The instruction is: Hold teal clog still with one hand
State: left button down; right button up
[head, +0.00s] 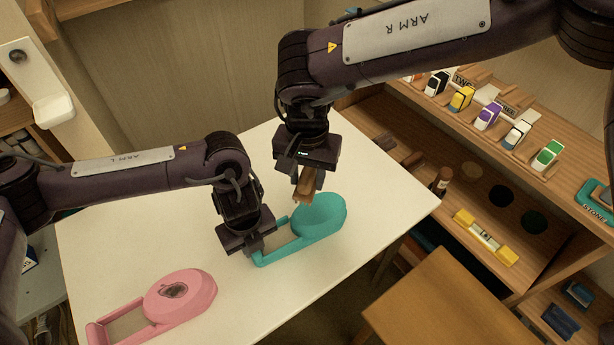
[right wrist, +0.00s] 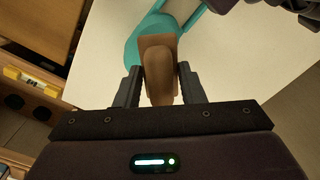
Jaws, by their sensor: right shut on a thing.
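The teal clog (head: 322,214) lies on the white table. Its rounded toe points to the upper right and its open heel loop to the lower left. My left gripper (head: 258,247) is down at the heel loop; its fingers are mostly hidden, so I cannot tell whether they close on the loop. My right gripper (head: 306,180) is shut on a brown block-like thing (head: 303,190) just above the toe's left side. In the right wrist view the brown thing (right wrist: 159,75) sits between both fingers, with the teal clog (right wrist: 146,38) behind it. I cannot tell whether they touch.
A pink clog (head: 180,296) lies on the white table (head: 380,205) at the lower left. Shelves with small coloured bottles (head: 488,116) and a yellow-ended tool (head: 486,237) stand at the right. A wooden stool or table (head: 440,300) is at the lower right.

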pick_arm(q)
jog(key=c, duration=1.3)
grip_release()
jog(key=shift+o, duration=0.2)
notch_tip(320, 180, up, 12)
